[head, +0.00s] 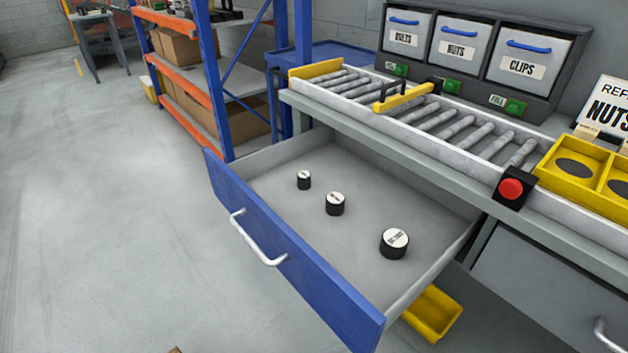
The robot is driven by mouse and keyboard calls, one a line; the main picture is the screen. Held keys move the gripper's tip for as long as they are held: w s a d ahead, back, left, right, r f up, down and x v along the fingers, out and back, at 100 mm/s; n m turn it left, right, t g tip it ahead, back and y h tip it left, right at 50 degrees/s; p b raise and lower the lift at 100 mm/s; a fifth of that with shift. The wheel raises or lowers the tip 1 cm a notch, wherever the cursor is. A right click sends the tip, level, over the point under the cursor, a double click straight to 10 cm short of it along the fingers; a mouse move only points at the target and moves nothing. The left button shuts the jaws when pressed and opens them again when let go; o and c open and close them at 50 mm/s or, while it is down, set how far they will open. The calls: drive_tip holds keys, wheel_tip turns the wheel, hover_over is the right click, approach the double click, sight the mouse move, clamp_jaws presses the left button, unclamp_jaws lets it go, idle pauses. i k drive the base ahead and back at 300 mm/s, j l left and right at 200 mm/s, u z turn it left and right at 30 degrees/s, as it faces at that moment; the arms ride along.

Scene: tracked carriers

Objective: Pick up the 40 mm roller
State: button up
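Three short black rollers with white, printed tops stand upright and apart in an open drawer (310,240). The smallest roller (304,181) is at the far left, the middle-sized roller (335,205) is between, and the largest roller (394,246) is nearest on the right. The print on their tops is too small to read, so I cannot tell which one is 40 mm. My gripper is not in the head view.
The drawer's blue front (290,262) has a silver handle (258,240). Above the drawer runs a roller conveyor (430,115) with a yellow gate (403,97) and red button (511,188). A blue-orange rack (190,90) stands behind.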

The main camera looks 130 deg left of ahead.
sight(304, 178)
drive_tip(key=k+u, duration=0.7)
drive_tip(key=k, duration=0.15)
drive_tip(key=k+j+u, duration=0.35)
drive_tip(key=k+u, duration=0.1)
drive_tip(key=u, duration=1.6)
